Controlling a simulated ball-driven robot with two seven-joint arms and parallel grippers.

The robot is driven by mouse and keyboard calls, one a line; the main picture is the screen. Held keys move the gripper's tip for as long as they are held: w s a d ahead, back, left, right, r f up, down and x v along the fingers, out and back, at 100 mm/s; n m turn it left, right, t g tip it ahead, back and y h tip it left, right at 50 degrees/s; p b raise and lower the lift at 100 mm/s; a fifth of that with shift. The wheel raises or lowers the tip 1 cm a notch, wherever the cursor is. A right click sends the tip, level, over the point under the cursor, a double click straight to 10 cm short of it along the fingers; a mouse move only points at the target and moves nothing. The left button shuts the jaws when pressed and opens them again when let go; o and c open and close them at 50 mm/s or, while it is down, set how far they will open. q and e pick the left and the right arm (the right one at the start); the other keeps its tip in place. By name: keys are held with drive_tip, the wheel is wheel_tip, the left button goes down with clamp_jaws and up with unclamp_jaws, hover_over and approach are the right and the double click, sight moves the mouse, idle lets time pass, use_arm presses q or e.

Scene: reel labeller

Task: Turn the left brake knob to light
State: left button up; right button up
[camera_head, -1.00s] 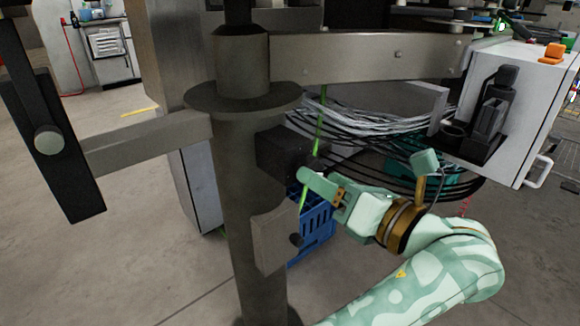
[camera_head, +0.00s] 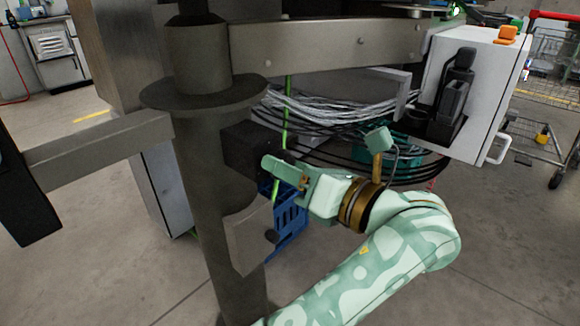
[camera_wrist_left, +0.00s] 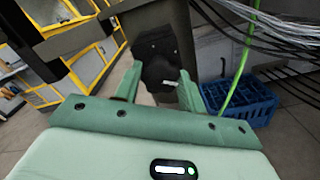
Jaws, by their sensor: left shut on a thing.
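The left brake knob (camera_wrist_left: 160,72) is black and round with a white pointer, on the front of a dark brake box (camera_head: 245,146) fixed to the grey post (camera_head: 208,190). In the left wrist view the pointer is toward the lower right of the knob. My left gripper (camera_wrist_left: 160,88) has one finger on each side of the knob and is shut on it. In the head view my left gripper (camera_head: 284,170) is at the box's right side and covers most of the knob. No light marking is readable. My right gripper is not in view.
A green strand (camera_head: 285,110) runs down behind my gripper, near a blue crate (camera_head: 291,218). Black and grey cables (camera_head: 330,108) hang behind. A flat metal plate (camera_head: 250,235) sits just below the gripper. A white box (camera_head: 485,90) stands to the right.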

use_arm(q)
drive_tip(key=shift+f+n, duration=0.1)
drive_tip(key=shift+n, duration=0.2)
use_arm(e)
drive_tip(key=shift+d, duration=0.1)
use_arm(q)
drive_tip(key=shift+f+n, duration=0.1)
drive_tip(key=shift+n, duration=5.4)
drive_tip(key=o, duration=0.9)
drive_tip(key=shift+d, duration=0.1)
drive_tip(key=shift+o, duration=0.4)
